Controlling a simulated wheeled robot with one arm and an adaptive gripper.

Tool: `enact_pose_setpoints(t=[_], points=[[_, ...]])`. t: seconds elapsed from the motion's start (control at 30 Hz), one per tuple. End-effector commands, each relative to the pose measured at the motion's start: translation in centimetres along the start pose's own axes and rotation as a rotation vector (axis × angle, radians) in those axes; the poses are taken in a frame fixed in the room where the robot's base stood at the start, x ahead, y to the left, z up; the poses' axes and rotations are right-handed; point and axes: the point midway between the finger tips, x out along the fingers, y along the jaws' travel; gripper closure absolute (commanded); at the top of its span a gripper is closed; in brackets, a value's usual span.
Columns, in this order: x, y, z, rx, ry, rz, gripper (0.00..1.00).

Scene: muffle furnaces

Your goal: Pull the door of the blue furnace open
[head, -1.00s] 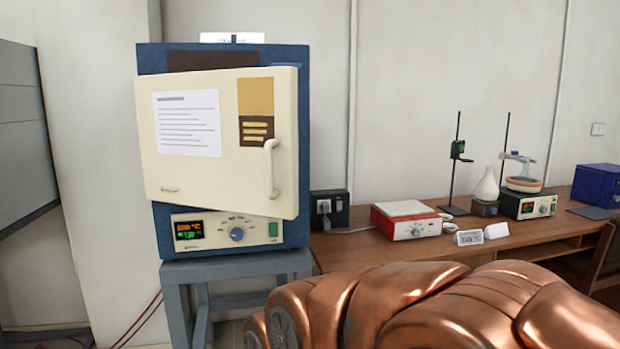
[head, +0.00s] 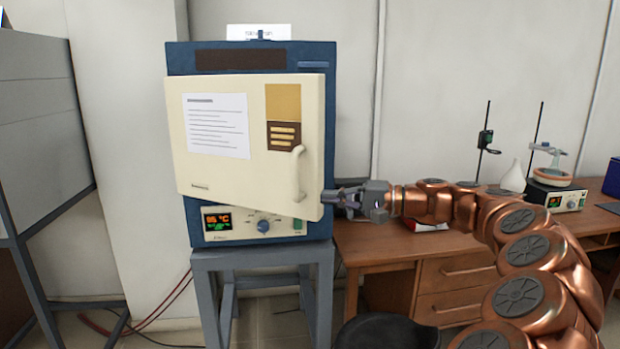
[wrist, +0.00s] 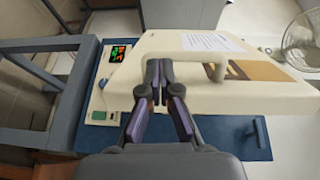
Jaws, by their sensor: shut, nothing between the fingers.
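The blue furnace (head: 322,150) stands on a grey stand. Its cream door (head: 240,165) sits ajar, with its right edge standing off the blue body. The curved handle (head: 298,174) is near the door's right edge and also shows in the wrist view (wrist: 219,70). My gripper (head: 330,197) is shut and empty at the door's lower right edge, below and right of the handle. In the wrist view my closed fingertips (wrist: 159,70) are beside the door's edge, by the gap to the blue front. I cannot tell whether they touch the door.
The grey stand (head: 260,258) carries the furnace. A wooden desk (head: 375,240) to the right holds a flask (head: 513,177) and a hotplate device (head: 556,198). A black stool seat (head: 388,331) is low in front. A grey cabinet (head: 40,130) is at the left.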

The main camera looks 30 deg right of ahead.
Motion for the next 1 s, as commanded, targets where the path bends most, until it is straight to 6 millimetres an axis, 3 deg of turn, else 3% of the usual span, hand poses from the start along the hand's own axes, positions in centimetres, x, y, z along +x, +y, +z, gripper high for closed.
enact_pose_setpoints(t=[0.1,0.27,0.8,1.0], points=[[-2.9,-0.2,-2.7,0.015,0.070,-0.047,1.00],[-3.5,-0.4,-3.6,0.017,0.095,-0.066,1.00],[4.5,-1.0,-4.2,0.016,0.091,-0.063,1.00],[5.8,-1.0,-4.3,0.016,0.092,-0.065,1.00]])
